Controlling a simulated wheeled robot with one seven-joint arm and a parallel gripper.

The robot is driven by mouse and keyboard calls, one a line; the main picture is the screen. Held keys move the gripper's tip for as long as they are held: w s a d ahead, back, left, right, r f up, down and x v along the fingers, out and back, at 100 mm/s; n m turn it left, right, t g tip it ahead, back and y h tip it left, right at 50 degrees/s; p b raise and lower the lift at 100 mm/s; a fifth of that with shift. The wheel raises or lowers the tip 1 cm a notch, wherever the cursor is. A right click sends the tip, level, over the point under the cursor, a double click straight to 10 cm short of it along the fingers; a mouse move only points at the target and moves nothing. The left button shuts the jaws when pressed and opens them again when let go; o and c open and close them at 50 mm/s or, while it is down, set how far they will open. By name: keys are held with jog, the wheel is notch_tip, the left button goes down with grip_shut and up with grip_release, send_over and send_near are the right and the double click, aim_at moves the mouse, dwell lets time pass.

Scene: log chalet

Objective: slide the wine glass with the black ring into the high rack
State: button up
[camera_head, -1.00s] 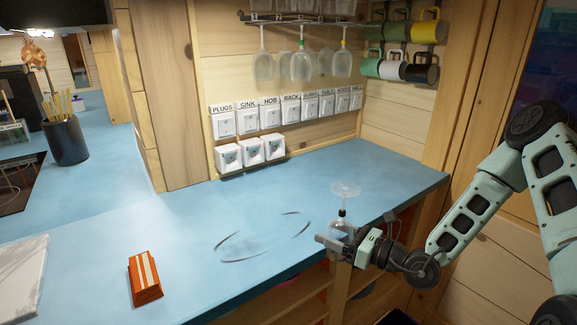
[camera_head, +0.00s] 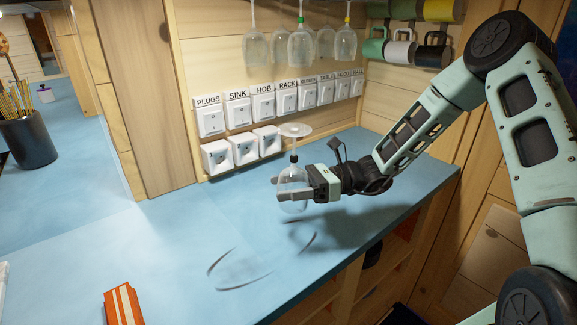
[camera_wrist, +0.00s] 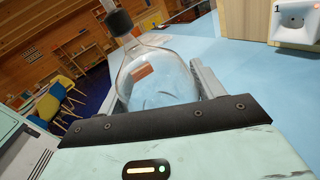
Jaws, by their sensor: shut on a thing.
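The wine glass with the black ring (camera_head: 294,157) is upside down, its foot uppermost and its bowl down. My gripper (camera_head: 283,189) is shut on the bowl and holds the glass above the blue counter, below the hanging glasses. In the wrist view the clear bowl (camera_wrist: 158,75) lies between the fingers, with the black ring (camera_wrist: 119,22) on its stem; the foot is out of that view. Several glasses (camera_head: 302,47) hang upside down along the wall, some with green or yellow rings. The high rack's rails are cut off above the head view.
Labelled white switches (camera_head: 237,111) and sockets (camera_head: 217,157) line the wall behind the glass. Mugs (camera_head: 400,50) hang to the right. An orange striped block (camera_head: 122,305) lies on the counter (camera_head: 170,240), which is otherwise mostly clear nearby.

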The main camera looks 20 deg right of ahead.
notch_tip(320, 180, down, 10)
jog(key=shift+r+p, duration=0.2)
jog(key=shift+p, duration=0.7)
jog(key=shift+f, duration=0.1)
jog(key=shift+f, duration=0.15)
jog(key=o, duration=0.8)
jog(key=shift+b, duration=0.4)
jog(key=d, duration=0.2)
jog(key=d+b, duration=0.1)
jog(key=d, duration=0.1)
jog(key=s+d+b, duration=0.1)
jog(key=d, duration=0.2)
jog(key=shift+f, duration=0.1)
notch_tip(320, 180, up, 8)
jog(key=shift+d+r, duration=0.2)
